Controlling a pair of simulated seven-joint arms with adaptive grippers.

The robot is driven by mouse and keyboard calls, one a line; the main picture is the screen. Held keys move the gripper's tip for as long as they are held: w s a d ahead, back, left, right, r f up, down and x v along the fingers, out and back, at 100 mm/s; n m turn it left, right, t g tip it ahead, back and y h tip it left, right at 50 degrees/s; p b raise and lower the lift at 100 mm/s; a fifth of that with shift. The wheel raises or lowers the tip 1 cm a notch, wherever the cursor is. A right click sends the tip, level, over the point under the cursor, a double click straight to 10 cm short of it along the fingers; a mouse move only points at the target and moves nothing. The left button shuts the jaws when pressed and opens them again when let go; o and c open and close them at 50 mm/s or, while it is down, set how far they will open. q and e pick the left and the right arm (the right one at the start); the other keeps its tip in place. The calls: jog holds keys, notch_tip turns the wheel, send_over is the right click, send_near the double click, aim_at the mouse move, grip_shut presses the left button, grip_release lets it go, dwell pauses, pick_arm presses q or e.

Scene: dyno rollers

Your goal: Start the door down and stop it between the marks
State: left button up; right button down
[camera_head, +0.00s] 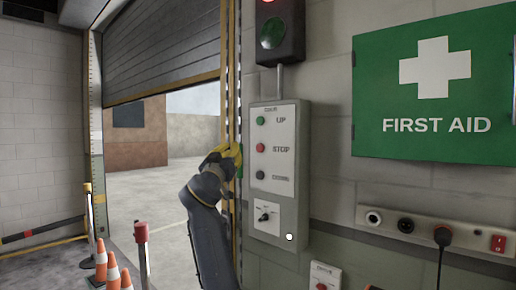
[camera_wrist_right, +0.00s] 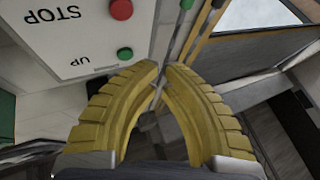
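The roller door (camera_head: 165,45) is partly lowered, with its yellow-edged bottom bar (camera_head: 165,88) above an open gap. The control box (camera_head: 290,185) on the wall has a green UP button (camera_head: 260,121), a red STOP button (camera_head: 260,147) and a dark lower button (camera_head: 260,174). My right gripper (camera_head: 232,150) is just left of the box, touching no button that I can see. In the right wrist view its yellow fingers (camera_wrist_right: 162,72) curve together with tips almost meeting and nothing held. The green button (camera_wrist_right: 124,54) and red button (camera_wrist_right: 121,9) show beside them. My left gripper is not in view.
Scale-like markings run up the left door post (camera_head: 95,70). A signal lamp (camera_head: 272,33) hangs above the box. A selector knob (camera_head: 265,216) is low on the box. Traffic cones (camera_head: 101,260) and a red-topped post (camera_head: 141,235) stand by the opening. A socket strip (camera_head: 470,238) is at right.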

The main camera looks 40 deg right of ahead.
jog(key=shift+s+a+r+m+h, duration=0.1)
jog(key=shift+s+r+m+h, duration=0.1)
jog(key=shift+r+m+h, duration=0.55)
jog(key=shift+f, duration=0.15)
jog(key=shift+w+d, duration=0.35)
jog(key=shift+d, duration=1.1)
jog(key=shift+w+d, duration=0.35)
jog(key=shift+d, duration=1.05)
jog(key=shift+w+d, duration=0.35)
jog(key=shift+d, duration=1.1)
jog(key=shift+w+d, duration=0.2)
jog(key=shift+d, duration=0.6)
jog(key=shift+a, duration=0.2)
jog(key=shift+s+a, duration=0.2)
jog(key=shift+a, duration=0.4)
jog(key=shift+s+a, duration=0.2)
jog(key=shift+a, duration=0.6)
jog(key=shift+s+a, duration=0.2)
jog(key=shift+a, duration=0.6)
jog(key=shift+s+a, duration=0.2)
jog(key=shift+a, duration=0.6)
